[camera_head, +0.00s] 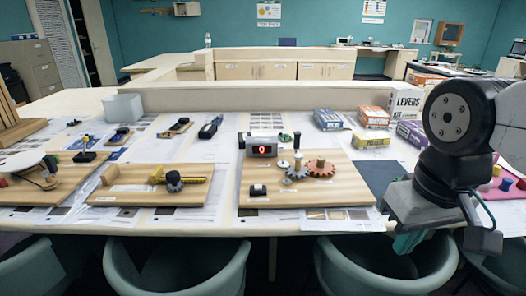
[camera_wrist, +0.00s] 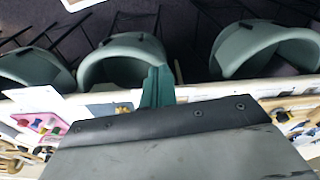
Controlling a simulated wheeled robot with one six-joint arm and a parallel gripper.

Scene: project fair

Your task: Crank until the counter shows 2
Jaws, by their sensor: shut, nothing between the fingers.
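The counter (camera_head: 264,150) is a small grey box with a red lit digit that reads 0. It stands at the back left of a wooden board (camera_head: 340,190) on the table. In front of and beside it are a grey gear (camera_head: 295,172) and a larger orange-brown gear (camera_head: 322,169) with a peg on it. A dark upright knob or handle (camera_head: 297,139) stands behind the gears; I cannot tell which part is the crank. My gripper (camera_head: 404,242) is at the table's front edge, to the right of the board, touching none of these parts. Its teal fingers (camera_wrist: 157,86) are together and empty.
Several cardboard boxes (camera_head: 374,117) stand behind the board to the right. Another wooden board (camera_head: 130,191) with a yellow rack lies to the left. Teal chairs (camera_head: 182,270) line the front edge. A pink mat (camera_head: 508,190) lies at the far right.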

